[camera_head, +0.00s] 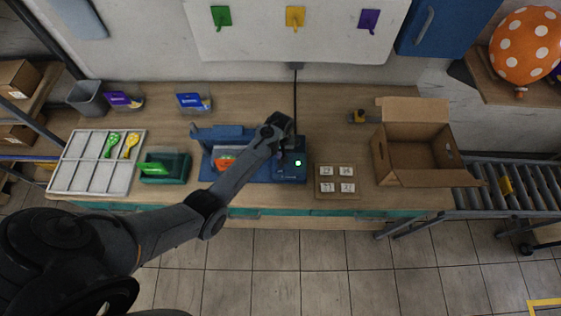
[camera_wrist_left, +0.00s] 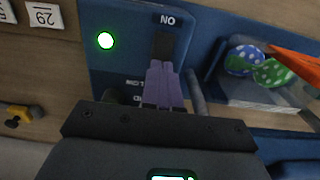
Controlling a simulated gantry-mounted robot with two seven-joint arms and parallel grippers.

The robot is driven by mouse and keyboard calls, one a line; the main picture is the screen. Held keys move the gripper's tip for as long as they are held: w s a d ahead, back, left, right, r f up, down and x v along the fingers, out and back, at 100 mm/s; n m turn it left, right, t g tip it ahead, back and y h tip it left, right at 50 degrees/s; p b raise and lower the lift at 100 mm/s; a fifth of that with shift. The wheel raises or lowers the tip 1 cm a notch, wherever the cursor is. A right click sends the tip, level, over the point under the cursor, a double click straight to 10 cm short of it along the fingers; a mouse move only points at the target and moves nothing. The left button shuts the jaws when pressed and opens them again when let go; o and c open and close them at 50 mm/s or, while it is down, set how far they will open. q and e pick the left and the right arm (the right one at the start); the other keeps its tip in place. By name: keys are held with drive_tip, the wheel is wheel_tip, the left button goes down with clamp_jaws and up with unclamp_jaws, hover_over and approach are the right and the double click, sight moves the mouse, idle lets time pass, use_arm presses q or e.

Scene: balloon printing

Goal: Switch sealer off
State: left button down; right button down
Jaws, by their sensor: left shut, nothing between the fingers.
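The blue sealer (camera_head: 290,174) stands on the workbench, and its panel fills the middle of the left wrist view (camera_wrist_left: 120,60). Its round lamp (camera_head: 299,162) glows green, and also shows lit in the left wrist view (camera_wrist_left: 105,40). A dark switch slot (camera_wrist_left: 166,44) sits beside the lamp, with an upside-down "ON" label at its top end. My left gripper (camera_head: 294,150) is over the sealer panel, shut and empty. Its fingertips (camera_wrist_left: 162,66) are right at the slot's end; whether they touch the switch is unclear. They partly hide the slot's lower end and another label.
Numbered cards (camera_head: 337,178) lie to the right, with an open cardboard box (camera_head: 415,150) farther right. A green holder (camera_head: 165,168) and white compartment tray (camera_head: 78,183) stand left.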

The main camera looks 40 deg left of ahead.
use_arm(q)
drive_tip(key=shift+f+b, duration=0.6)
drive_tip(key=shift+f, duration=0.35)
idle(0.4)
drive_tip(key=shift+r+p, duration=0.7)
drive_tip(key=shift+p, duration=0.1)
wheel_tip(320, 180, up, 6)
drive_tip(key=p, duration=0.5)
drive_tip(key=shift+f+p, duration=0.15)
drive_tip(key=shift+p, duration=0.25)
